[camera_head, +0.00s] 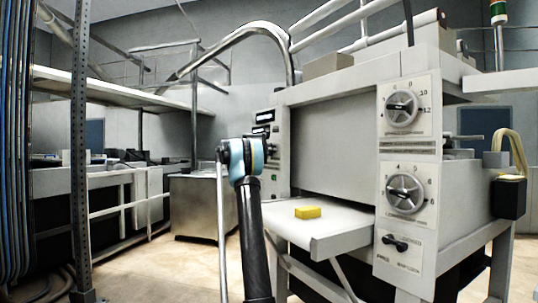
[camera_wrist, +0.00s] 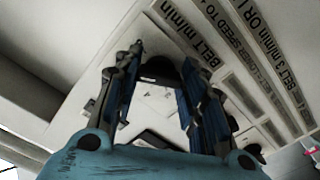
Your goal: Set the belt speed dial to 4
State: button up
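Two round silver dials sit on the machine's right front panel in the head view. The upper dial (camera_head: 403,108) has 10 and 12 legible beside it. The lower dial (camera_head: 405,193) has 4 and 6 legible near it. I cannot read which is the belt speed dial, nor their exact settings. Printed labels (camera_wrist: 215,50) there include "BELT m/min" and "SPEED TO 4".
A yellow block (camera_head: 308,212) lies on the white belt table (camera_head: 335,222), which juts out below the machine's opening. A black switch (camera_head: 395,243) is under the lower dial. A steel cabinet (camera_head: 196,205) stands behind my arm. A metal post (camera_head: 80,150) rises at left.

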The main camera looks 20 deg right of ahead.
jog(key=shift+d, duration=0.1)
jog(key=shift+c, duration=0.5)
jog(key=shift+n, duration=7.8)
jog(key=o, duration=1.1)
jog(key=shift+a+f, duration=0.15)
jog(key=shift+a, duration=0.05)
jog(key=shift+c, duration=0.2)
